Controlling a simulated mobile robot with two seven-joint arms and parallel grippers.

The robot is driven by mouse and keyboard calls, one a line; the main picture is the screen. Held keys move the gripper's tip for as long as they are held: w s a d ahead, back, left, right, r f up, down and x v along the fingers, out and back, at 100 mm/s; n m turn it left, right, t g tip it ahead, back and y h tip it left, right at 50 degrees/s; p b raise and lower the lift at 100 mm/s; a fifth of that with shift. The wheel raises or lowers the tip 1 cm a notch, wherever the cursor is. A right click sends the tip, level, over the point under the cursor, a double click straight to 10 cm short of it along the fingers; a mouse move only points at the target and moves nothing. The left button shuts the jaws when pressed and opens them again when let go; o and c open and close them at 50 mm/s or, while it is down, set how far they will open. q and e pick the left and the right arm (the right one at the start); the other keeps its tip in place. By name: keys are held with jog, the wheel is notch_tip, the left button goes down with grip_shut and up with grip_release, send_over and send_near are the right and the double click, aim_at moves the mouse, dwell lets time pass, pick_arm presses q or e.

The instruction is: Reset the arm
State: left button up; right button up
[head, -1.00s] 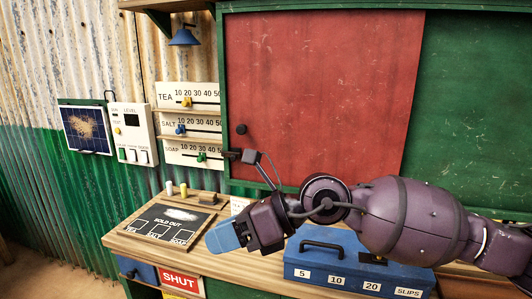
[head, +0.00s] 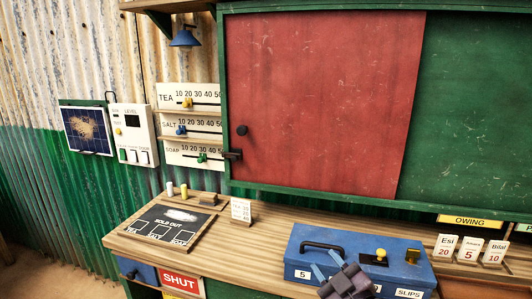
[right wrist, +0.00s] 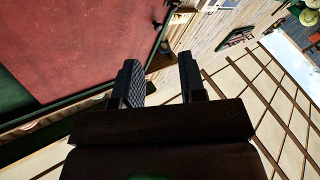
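My right gripper (head: 327,264) shows at the bottom of the head view, in front of the blue box (head: 300,246). Its two blue-tipped fingers stand apart with nothing between them. In the right wrist view the gripper (right wrist: 158,76) has its dark fingers spread and empty. Most of my right arm is out of the head view. My left gripper is in neither view.
The wooden counter (head: 245,262) carries a sold-out board (head: 165,217), a small price card (head: 241,209) and name cards (head: 469,249). A red sliding panel (head: 320,90) stands behind. Bare counter lies between the board and the blue box.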

jog(key=s+d+f+m+g+h, duration=0.2)
jog(key=s+d+f+m+h, duration=0.25)
jog(key=f, duration=0.45)
jog(key=s+d+f+m+g+h, duration=0.1)
jog(key=s+d+f+m, duration=0.2)
jog(key=s+d+f, duration=0.4)
jog(key=s+d+f+m+g+h, duration=0.2)
jog(key=s+d+f+g, duration=0.1)
jog(key=s+f, duration=0.7)
jog(key=s, duration=0.4)
jog(key=shift+s+f+g, duration=0.3)
jog(key=shift+f, duration=0.1)
jog(key=shift+m, duration=0.25)
jog(key=shift+c, duration=0.5)
